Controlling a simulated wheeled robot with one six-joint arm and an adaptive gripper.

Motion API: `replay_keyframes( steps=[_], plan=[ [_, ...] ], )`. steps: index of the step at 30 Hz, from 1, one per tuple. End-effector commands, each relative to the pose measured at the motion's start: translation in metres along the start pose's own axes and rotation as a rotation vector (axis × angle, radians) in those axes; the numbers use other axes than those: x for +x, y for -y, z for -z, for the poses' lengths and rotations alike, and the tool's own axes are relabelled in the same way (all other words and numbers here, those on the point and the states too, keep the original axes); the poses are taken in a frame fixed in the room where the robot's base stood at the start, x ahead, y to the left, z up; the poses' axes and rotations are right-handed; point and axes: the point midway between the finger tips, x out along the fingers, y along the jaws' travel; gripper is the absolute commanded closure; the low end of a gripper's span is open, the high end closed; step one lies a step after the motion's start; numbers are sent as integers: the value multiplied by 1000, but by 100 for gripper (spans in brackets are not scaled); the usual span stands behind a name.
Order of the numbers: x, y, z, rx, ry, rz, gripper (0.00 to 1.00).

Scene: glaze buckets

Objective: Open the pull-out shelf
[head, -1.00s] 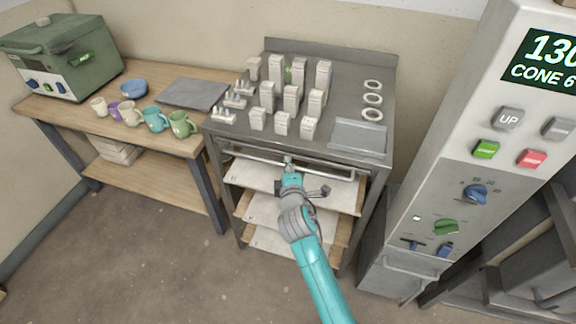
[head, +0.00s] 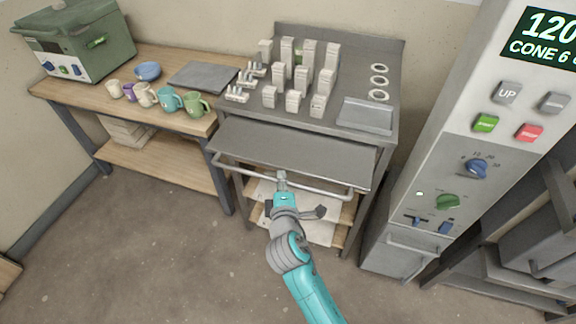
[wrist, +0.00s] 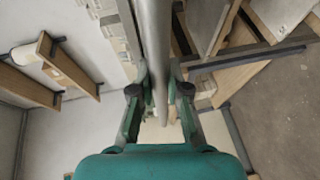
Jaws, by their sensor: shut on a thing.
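The pull-out shelf (head: 292,151) is a flat grey metal panel. It stands well out from under the top of the grey metal stand in the head view. A long bar handle (head: 325,190) runs along its front edge; it also shows in the wrist view (wrist: 156,50), running between the fingers. My gripper (head: 281,178) is shut on the bar near its middle, and in the wrist view the two fingers (wrist: 160,90) sit on either side of it. My gripper hides a small part of the bar.
The stand's top (head: 352,65) bears several pale blocks, white rings and a shallow grey tray (head: 365,115). A wooden table (head: 70,92) with mugs is at left. A control cabinet (head: 440,180) stands close at right. The floor in front is clear.

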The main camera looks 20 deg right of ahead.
Motion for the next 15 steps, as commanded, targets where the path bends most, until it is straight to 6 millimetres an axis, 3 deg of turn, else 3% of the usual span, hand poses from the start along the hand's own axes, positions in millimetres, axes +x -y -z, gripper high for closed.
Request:
replay_keyframes(
  steps=[6, 15],
  plan=[
    [-41, 10, 17, -3, -2, 3, 100],
    [-63, 15, 26, -1, 1, 1, 100]
  ],
)
